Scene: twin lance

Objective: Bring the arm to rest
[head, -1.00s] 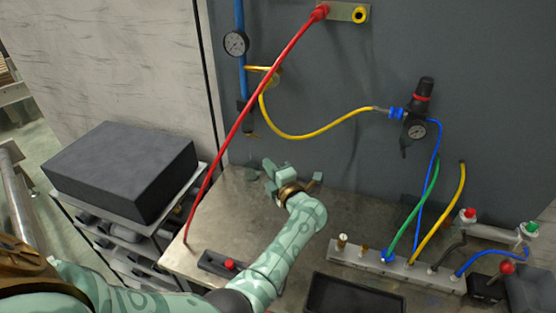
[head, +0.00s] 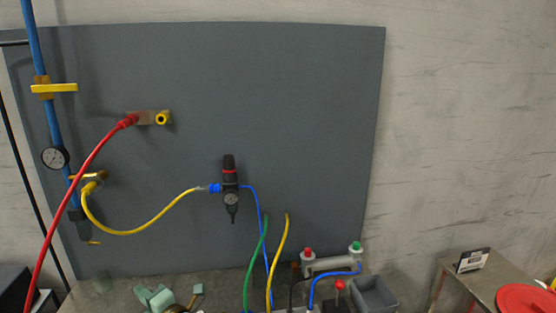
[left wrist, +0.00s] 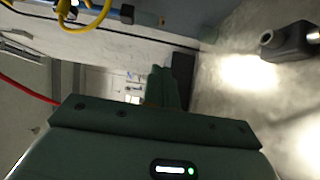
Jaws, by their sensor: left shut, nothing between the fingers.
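My left gripper (head: 154,297) is pale green and shows at the bottom edge of the head view, low over the bench in front of the grey panel. In the left wrist view its fingers (left wrist: 167,88) are together with nothing between them. The gripper is apart from the hoses. Most of my left arm is below the head view. My right gripper is in neither view.
A red hose (head: 85,165) slants down left of my gripper. Green and yellow hoses rise at right. A grey bin (head: 374,295) and side table (head: 482,278) stand further right.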

